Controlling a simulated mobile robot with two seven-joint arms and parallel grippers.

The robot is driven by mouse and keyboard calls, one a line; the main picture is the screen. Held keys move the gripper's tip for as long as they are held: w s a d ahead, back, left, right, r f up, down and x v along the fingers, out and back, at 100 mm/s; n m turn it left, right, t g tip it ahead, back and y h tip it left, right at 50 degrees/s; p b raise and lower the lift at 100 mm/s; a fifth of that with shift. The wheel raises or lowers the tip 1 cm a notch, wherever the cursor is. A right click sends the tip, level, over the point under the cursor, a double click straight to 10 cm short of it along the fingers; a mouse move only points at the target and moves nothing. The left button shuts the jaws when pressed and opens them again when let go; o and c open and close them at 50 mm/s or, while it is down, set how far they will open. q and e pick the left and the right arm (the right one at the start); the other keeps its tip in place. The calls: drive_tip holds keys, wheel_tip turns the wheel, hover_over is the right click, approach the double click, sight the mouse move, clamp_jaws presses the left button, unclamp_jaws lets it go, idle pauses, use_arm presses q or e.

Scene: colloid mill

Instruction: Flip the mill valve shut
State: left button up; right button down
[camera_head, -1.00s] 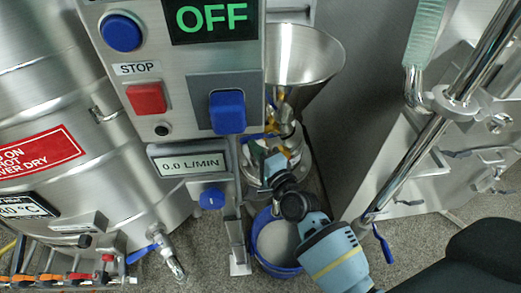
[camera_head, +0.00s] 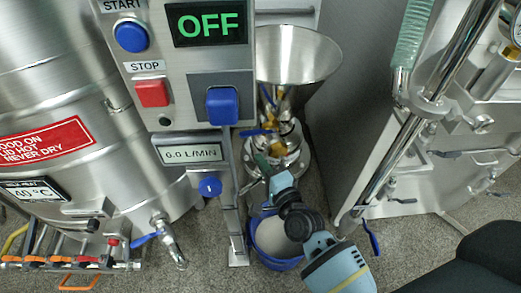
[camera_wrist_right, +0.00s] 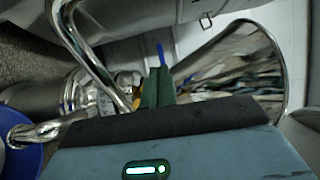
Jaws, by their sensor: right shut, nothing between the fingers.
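The colloid mill stands behind the control panel, with a steel funnel hopper (camera_head: 297,55) on top and a steel body below. A blue valve lever (camera_head: 258,132) sticks out to the left below the hopper, beside yellow parts (camera_head: 286,130). In the right wrist view, the blue lever (camera_wrist_right: 161,53) shows just beyond the fingertips. My right gripper (camera_head: 262,160) is shut and empty, just below the lever; its green fingers (camera_wrist_right: 156,86) also show in the wrist view. I cannot tell whether they touch the lever. My left gripper is not in view.
The control panel (camera_head: 180,85) reads OFF and stands close on the left of the mill. A blue bucket (camera_head: 272,240) with pale contents sits below my right arm. A steel tank (camera_head: 60,110) is at the left. A steel cabinet (camera_head: 350,100) and pipe (camera_head: 400,145) flank the right.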

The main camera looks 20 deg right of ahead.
drive_tip(key=s+p, duration=0.1)
drive_tip(key=s, duration=0.5)
drive_tip(key=shift+s+a, duration=0.2)
drive_tip(key=shift+s, duration=0.05)
drive_tip(key=shift+f, duration=0.1)
